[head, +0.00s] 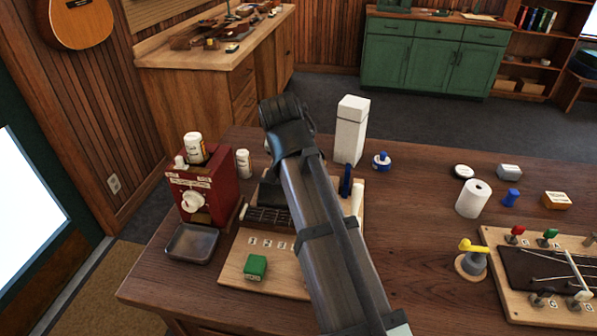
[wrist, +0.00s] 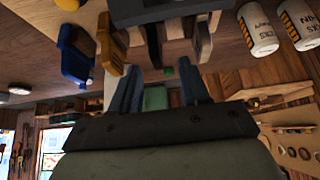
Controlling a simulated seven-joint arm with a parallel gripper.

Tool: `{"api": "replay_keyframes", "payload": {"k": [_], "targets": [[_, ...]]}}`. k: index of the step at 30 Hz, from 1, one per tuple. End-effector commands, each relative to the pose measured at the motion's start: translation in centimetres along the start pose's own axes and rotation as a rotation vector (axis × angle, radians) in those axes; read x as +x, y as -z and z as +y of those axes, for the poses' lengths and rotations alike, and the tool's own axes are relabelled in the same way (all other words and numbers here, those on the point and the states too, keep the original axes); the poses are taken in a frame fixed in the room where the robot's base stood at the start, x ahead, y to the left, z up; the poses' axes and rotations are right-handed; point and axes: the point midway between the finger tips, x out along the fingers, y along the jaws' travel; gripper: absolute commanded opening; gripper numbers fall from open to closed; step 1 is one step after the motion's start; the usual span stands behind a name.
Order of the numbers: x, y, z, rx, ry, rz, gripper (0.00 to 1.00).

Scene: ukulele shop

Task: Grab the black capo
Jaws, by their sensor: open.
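A black shape (head: 272,192), likely the black capo, stands at the fretboard on a wooden board (head: 232,272), partly hidden behind my arm in the head view. In the wrist view a large dark body with prongs (wrist: 165,12) is close ahead of my gripper (wrist: 158,85); I cannot tell for sure that it is the capo. My gripper's two fingers are apart, with nothing seen held between them. In the head view my arm hides the fingers. A blue piece (head: 346,181) and a cream piece (head: 357,196) stand on the right side of the board.
A red dispenser (head: 195,192), grey tray (head: 191,241) and small white bottle (head: 243,163) are left. A green block (head: 255,267) lies at the board's front. A tall white box (head: 350,130) stands behind.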

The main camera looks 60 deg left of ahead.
Motion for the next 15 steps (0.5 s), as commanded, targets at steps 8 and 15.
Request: {"api": "replay_keyframes", "payload": {"k": [8, 15], "targets": [[1.0, 0.0, 0.1, 0.0, 0.0, 0.001, 0.46], [3.7, 0.1, 0.5, -0.001, -0.001, 0.0, 0.46]]}}
